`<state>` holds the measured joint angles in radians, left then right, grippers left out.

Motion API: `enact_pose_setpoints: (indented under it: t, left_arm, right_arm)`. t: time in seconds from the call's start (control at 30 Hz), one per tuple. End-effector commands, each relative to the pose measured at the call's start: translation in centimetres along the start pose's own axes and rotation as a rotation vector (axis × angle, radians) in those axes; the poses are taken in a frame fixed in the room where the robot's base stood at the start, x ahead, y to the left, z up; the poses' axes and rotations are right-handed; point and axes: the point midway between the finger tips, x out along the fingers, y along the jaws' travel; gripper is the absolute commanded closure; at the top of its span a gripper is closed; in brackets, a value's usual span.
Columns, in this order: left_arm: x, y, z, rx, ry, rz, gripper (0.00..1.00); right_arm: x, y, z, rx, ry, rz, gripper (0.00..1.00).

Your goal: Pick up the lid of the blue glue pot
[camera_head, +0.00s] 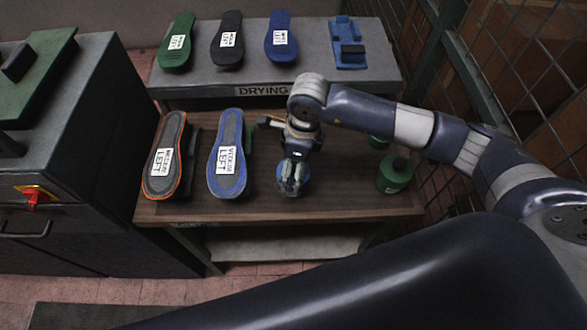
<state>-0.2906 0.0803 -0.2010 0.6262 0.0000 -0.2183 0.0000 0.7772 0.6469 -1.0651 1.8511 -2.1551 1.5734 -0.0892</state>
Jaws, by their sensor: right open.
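My right gripper (290,184) is open and points down over the wooden table. A blue round thing (304,185), probably the blue glue pot, shows around and under its fingers and is mostly hidden by them. I cannot make out its lid or whether the fingers touch it. My left gripper is not in view.
An orange-edged sole (163,160) and a blue-edged sole (226,160) lie left of the gripper on the wooden table (330,208). A green pot (394,175) stands at right, another green thing behind it. A drying shelf (200,80) with labelled soles is behind; wire mesh at right.

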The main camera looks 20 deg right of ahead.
Motion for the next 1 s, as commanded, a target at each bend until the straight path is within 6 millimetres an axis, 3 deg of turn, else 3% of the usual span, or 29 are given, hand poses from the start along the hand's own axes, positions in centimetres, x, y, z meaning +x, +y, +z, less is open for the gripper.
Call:
enact_pose_setpoints:
  t: [0.07, 0.27, 0.3, 0.77, 1.0]
  left_arm:
    - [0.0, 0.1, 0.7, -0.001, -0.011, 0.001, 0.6]
    - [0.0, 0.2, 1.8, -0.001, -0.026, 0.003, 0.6]
    - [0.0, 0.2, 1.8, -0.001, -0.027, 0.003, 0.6]
    - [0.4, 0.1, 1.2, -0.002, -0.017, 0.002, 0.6]
    - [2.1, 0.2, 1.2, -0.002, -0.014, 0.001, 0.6]
  right_arm:
    - [0.0, 0.0, 0.0, 0.0, 0.0, 0.0, 0.08]
    - [0.0, 0.0, 0.0, 0.0, 0.0, 0.0, 0.44]
    - [0.0, 0.0, 0.0, 0.0, 0.0, 0.0, 0.45]
    - [-0.4, -0.1, 0.1, 0.0, -0.001, -0.003, 0.45]
    - [-2.9, -0.2, 0.4, -0.002, -0.005, -0.006, 0.45]
